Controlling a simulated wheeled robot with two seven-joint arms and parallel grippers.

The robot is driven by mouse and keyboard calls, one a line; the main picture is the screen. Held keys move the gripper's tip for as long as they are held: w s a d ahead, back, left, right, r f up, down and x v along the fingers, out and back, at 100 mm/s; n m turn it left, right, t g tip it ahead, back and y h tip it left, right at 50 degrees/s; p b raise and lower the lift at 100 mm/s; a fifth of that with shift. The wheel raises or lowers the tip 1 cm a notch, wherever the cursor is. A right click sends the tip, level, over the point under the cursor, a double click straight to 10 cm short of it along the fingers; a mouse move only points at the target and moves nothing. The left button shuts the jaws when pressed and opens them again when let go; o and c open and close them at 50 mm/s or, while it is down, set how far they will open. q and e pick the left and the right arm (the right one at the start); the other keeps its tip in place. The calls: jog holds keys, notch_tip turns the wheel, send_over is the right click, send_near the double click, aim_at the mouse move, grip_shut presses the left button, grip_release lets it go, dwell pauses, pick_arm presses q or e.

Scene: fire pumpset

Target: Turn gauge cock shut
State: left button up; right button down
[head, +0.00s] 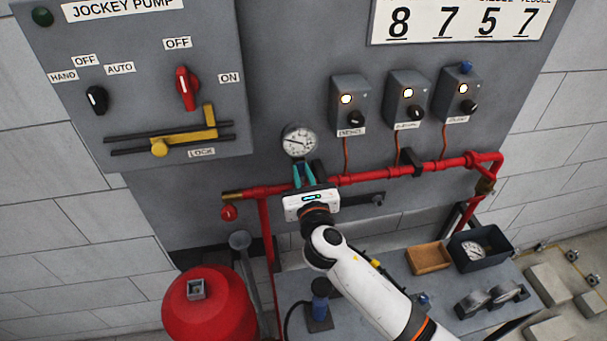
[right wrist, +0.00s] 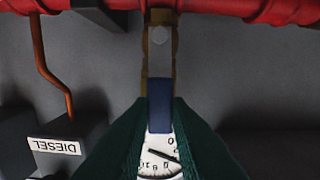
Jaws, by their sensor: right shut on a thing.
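The pressure gauge (head: 299,140) has a round white dial and stands above the red pipe (head: 360,177) on the panel. In the right wrist view the picture is upside down, with the gauge (right wrist: 160,157) at the bottom and the red pipe (right wrist: 220,7) at the top. The cock's brass body (right wrist: 160,50) lies between them, with its blue handle (right wrist: 160,112) in line with it. My right gripper (head: 304,174) has green fingers and is shut on the blue handle just below the gauge. In the head view, the gripper hides the cock. My left gripper is out of view.
The jockey pump box (head: 70,130) with its switches is on the left. Three lit control boxes (head: 407,98) hang to the right above the pipe. A red tank (head: 210,310) stands at lower left. A wooden tray (head: 428,258) and a dark bin (head: 480,248) sit on the bench.

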jog(key=shift+s+a+f+n, duration=0.15)
jog(key=shift+a+n, duration=0.3)
jog(key=shift+n, duration=0.6)
jog(key=shift+a+f+n, duration=0.2)
jog(key=shift+a+n, duration=0.3)
jog(key=shift+n, duration=0.6)
jog(key=shift+s+a+f+n, duration=0.15)
jog(key=shift+a+n, duration=0.3)
jog(key=shift+n, duration=0.6)
jog(key=c, duration=1.3)
grip_release()
jog(key=shift+c, duration=0.2)
jog(key=s+d+b, duration=0.2)
jog(key=s, duration=0.9)
jog(key=shift+s+d+b, duration=0.15)
jog(key=shift+s+b, duration=0.2)
